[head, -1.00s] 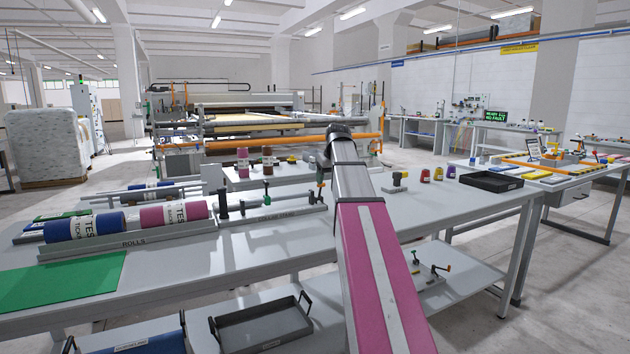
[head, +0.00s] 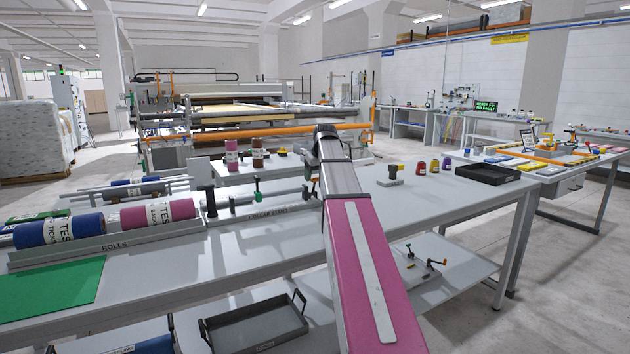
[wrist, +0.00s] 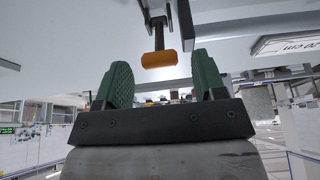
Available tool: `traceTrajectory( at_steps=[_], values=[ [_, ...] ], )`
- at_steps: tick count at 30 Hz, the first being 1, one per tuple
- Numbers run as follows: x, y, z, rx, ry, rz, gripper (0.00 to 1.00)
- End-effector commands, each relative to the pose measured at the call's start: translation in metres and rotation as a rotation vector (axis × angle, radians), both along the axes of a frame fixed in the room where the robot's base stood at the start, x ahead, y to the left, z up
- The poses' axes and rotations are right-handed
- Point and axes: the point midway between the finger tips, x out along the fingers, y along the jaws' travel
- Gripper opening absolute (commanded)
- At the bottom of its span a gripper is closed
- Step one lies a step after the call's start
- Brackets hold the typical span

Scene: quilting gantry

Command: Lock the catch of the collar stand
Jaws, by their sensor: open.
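The collar stand (head: 250,208) is a long grey base on the bench, labelled on its front. It has a dark post at its left end, a green-topped upright (head: 257,189) and a horizontal rod. My arm hides its right end in the head view. My gripper (wrist: 162,75) shows in the wrist view with two green ribbed fingers spread apart and nothing clamped. An orange knob (wrist: 158,60) on a dark stem shows between and just beyond the fingertips. I cannot tell whether it is the stand's catch or whether a finger touches it. The head view hides the gripper behind my arm.
A rack of rolls (head: 120,240) and a green mat (head: 50,289) lie left on the bench. A grey block (head: 390,178), several small coloured items and a black tray (head: 487,174) stand right. A lower shelf holds another tray (head: 255,325) and a small fixture (head: 421,268).

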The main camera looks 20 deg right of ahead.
Motion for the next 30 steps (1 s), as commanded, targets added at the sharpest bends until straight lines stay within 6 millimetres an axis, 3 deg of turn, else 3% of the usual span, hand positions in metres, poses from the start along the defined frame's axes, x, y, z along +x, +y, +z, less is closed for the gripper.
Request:
traceTrajectory(
  at_steps=[6,17,21,23,30],
  values=[
    [0.008,0.001,-0.018,0.0,0.0,0.0,0.64],
    [0.009,0.002,-0.021,0.0,0.0,0.0,0.64],
    [0.009,0.001,-0.021,0.0,0.0,0.0,0.18],
    [0.009,0.002,-0.021,0.0,0.0,0.0,0.0],
    [0.0,0.001,-0.024,0.01,-0.062,0.0,0.0]
  ],
)
